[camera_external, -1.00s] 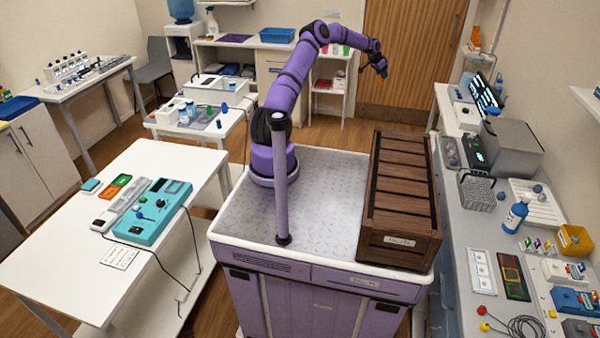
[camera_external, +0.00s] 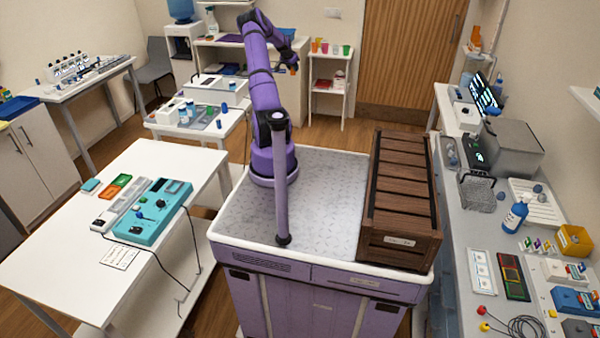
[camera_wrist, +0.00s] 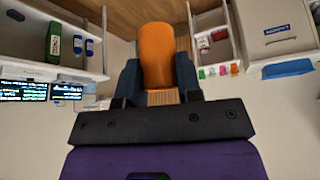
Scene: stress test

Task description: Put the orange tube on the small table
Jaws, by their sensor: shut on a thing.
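The orange tube (camera_wrist: 157,55) stands out from between the two dark fingers of my gripper (camera_wrist: 158,82) in the wrist view. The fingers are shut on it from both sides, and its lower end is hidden. In the external view my gripper (camera_external: 293,66) hangs in the air at the back, with a small bit of the orange tube (camera_external: 293,71) showing below it. A small white table (camera_external: 185,134) stands left of my arm, nearer the camera than my gripper. It holds bottles, a grey mat and a white device.
A narrow white stand (camera_external: 329,57) with several coloured cups on top is right of my gripper. A large white table (camera_external: 60,250) with a teal device (camera_external: 152,212) is at the left. A brown crate (camera_external: 402,195) sits on my base.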

